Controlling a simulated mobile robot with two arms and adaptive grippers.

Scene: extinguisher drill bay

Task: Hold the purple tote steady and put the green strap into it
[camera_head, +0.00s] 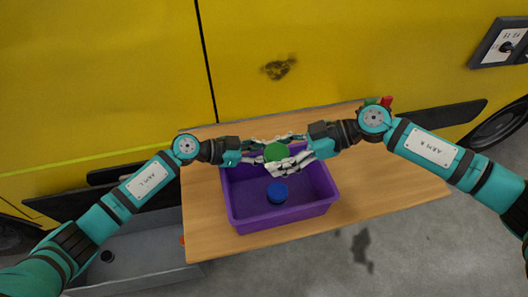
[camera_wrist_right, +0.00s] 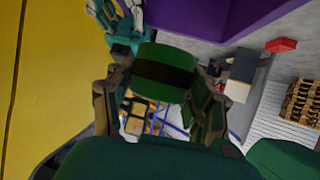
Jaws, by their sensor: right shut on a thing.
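The purple tote (camera_head: 235,212) stands on the wooden table in the head view, open at the top. It also fills part of the top of the right wrist view (camera_wrist_right: 190,20). The green strap (camera_head: 277,152) is a short roll above the tote's far part. In the right wrist view the strap (camera_wrist_right: 165,72) shows a dark band and sits between the fingers. My right gripper (camera_head: 281,158) is shut on it. My left gripper (camera_head: 254,152) is at the tote's far left, close to the strap; its fingers overlap the other gripper's, so its opening is unclear.
A blue round thing (camera_head: 277,192) lies inside the tote. The wooden table (camera_head: 385,190) is clear to the right. A small red thing (camera_head: 387,102) shows behind my right arm. A yellow vehicle (camera_head: 330,50) stands behind. A grey bin (camera_head: 145,255) is at lower left.

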